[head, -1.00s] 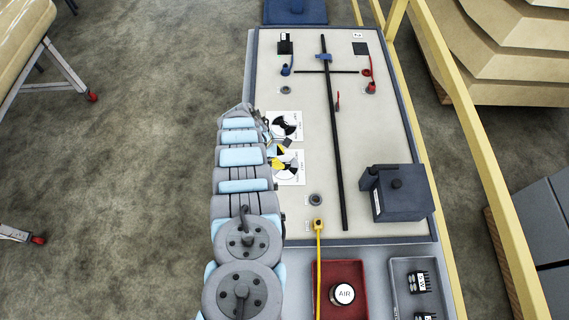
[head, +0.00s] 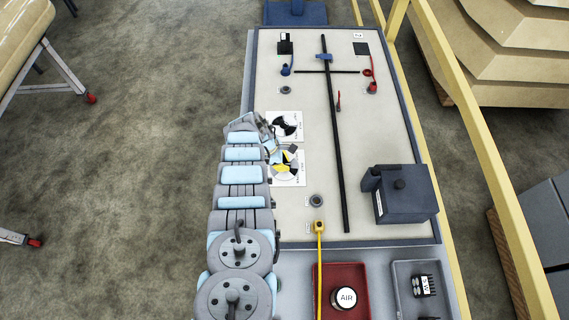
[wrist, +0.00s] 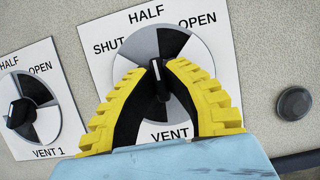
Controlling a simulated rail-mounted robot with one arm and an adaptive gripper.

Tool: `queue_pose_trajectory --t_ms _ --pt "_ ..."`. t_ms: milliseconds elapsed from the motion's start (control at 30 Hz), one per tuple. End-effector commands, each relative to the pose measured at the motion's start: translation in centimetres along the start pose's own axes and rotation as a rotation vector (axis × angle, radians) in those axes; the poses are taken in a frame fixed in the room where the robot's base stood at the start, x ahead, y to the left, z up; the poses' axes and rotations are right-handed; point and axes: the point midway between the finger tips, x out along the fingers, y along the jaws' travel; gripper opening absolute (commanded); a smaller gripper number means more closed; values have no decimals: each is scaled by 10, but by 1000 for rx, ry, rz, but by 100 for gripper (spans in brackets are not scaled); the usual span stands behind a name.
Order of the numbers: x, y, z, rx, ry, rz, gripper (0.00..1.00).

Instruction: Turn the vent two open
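The vent two dial (wrist: 190,48) is a grey, white and black disc on a white card labelled SHUT, HALF and OPEN. Its black knob (wrist: 158,82) stands at the centre, and its white mark points up, roughly toward HALF. My gripper (wrist: 157,70) has yellow ridged fingers with black pads; the fingertips sit close on both sides of the knob and appear shut on it. The pads hide part of the knob and dial. In the head view my gripper (head: 283,160) is over the lower dial card (head: 298,179).
The vent 1 dial (wrist: 38,90) with its own black knob lies just left in the wrist view. A round dark button (wrist: 294,103) is to the right. On the panel are a dark box (head: 405,204), a black bar (head: 335,150) and a yellow cable plug (head: 318,227).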

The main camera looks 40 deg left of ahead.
Motion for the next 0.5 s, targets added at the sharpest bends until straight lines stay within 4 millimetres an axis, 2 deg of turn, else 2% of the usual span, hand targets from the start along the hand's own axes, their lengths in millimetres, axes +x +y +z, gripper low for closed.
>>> queue_pose_trajectory --t_ms 500 --pt "2 0 -1 6 1 -4 0"
